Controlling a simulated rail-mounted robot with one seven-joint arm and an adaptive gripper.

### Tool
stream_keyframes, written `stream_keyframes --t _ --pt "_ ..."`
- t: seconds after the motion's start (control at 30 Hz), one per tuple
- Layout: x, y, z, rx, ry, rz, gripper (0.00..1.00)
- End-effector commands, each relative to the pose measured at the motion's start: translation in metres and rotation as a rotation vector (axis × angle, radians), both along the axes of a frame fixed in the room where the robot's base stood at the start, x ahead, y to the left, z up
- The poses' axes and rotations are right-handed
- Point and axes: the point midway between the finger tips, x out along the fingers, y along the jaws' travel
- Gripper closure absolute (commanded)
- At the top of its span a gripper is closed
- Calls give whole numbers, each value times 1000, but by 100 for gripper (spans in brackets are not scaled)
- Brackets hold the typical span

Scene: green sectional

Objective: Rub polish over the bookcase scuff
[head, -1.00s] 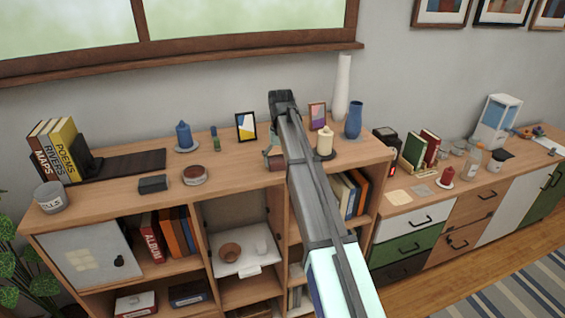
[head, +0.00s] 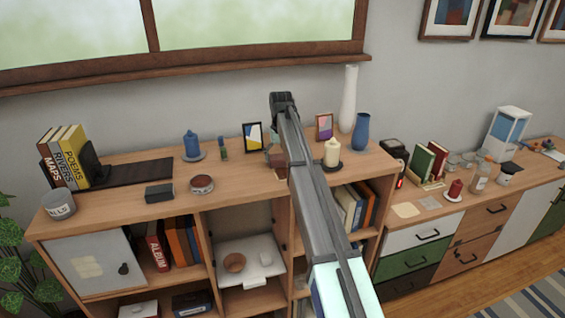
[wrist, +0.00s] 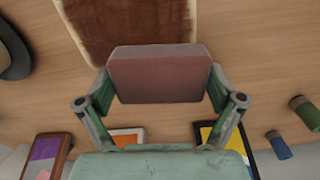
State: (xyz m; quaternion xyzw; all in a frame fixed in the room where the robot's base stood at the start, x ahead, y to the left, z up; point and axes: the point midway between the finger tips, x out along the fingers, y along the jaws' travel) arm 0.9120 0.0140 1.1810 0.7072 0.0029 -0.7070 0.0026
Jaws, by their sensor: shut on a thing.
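My gripper (wrist: 160,95) is shut on a reddish-brown block-shaped pad (wrist: 160,75), gripped between its green fingers. In the head view, my gripper (head: 275,153) is over the bookcase top (head: 120,205), partly behind my arm. A dark brown patch (wrist: 125,28) with a pale edge, perhaps the scuff, lies on the wood in the wrist view. The pad overlaps its lower edge in the picture, and the patch runs out of view at the top. I cannot tell whether the pad touches the wood. An open round tin (head: 202,184) with reddish-brown contents stands left of the gripper.
Picture frames (head: 253,136) and (head: 324,127) stand behind the gripper. A cream candle (head: 332,153) on a dark dish is close to its right. A blue candle (head: 192,145), a small green bottle (head: 223,149) and a dark box (head: 159,192) stand to its left.

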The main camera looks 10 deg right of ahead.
Motion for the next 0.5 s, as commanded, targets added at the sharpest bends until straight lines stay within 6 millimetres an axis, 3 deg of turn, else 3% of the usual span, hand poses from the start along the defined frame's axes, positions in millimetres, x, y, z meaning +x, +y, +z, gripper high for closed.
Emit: stream_keyframes --t 0.07,0.5 --pt "0 0 20 0 -3 0 40" --pt "-1 0 58 0 -1 0 40"
